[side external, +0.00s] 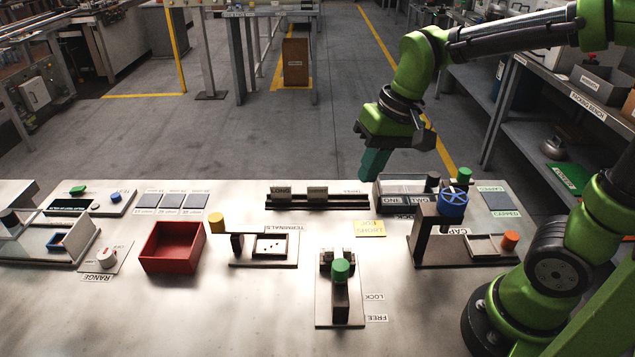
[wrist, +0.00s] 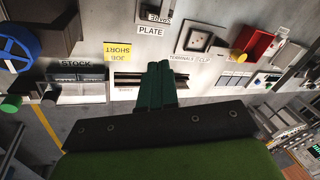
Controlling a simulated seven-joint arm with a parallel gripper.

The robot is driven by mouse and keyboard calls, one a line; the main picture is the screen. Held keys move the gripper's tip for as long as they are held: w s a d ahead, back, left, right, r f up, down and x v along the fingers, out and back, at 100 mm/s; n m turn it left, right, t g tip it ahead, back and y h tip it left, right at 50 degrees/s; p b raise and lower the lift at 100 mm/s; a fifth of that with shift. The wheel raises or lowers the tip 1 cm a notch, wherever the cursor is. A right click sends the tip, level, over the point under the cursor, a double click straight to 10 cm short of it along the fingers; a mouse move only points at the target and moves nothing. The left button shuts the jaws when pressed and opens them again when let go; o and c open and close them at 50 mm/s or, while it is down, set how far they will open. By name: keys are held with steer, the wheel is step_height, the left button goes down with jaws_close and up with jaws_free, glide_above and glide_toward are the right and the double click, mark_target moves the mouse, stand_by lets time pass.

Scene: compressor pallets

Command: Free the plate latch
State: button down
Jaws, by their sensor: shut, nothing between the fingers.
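The plate latch is a fixture with a green knob (side external: 341,268) on a dark block, standing on a grey base plate (side external: 322,318) at the front middle of the bench. LOCK (side external: 375,297) and FREE (side external: 377,318) labels lie to its right, FREE nearer the camera. I cannot tell which label the latch is set at. My gripper (side external: 373,165) is shut and empty, above the back of the bench, well behind the latch. In the wrist view its green fingers (wrist: 157,82) are together, and a PLATE label (wrist: 150,31) shows at the top edge; the knob is not clearly visible there.
A blue-wheeled fixture (side external: 453,203) stands right of the latch. A terminals fixture with a yellow knob (side external: 216,220) and a red bin (side external: 173,246) stand left. A dark rail (side external: 317,203) and stock box (side external: 405,194) are near my gripper. Bench around the latch is mostly clear.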

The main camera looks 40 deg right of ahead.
steer(key=w+a+f+m+g, duration=0.2)
steer(key=w+a+g, duration=0.1)
steer(key=w+g, duration=0.3)
steer(key=shift+w+m, duration=0.2)
steer(key=shift+m, duration=0.2)
steer(key=shift+f, duration=0.2)
glide_above(335, 253)
steer(key=w+d, duration=0.2)
steer(key=f, duration=0.9)
steer(key=shift+a+f, duration=0.2)
steer(key=shift+s+a+r, duration=0.1)
steer(key=shift+s+a, duration=0.7)
steer(key=shift+s, duration=0.15)
steer(key=shift+s+a, duration=0.4)
steer(key=shift+s, duration=0.15)
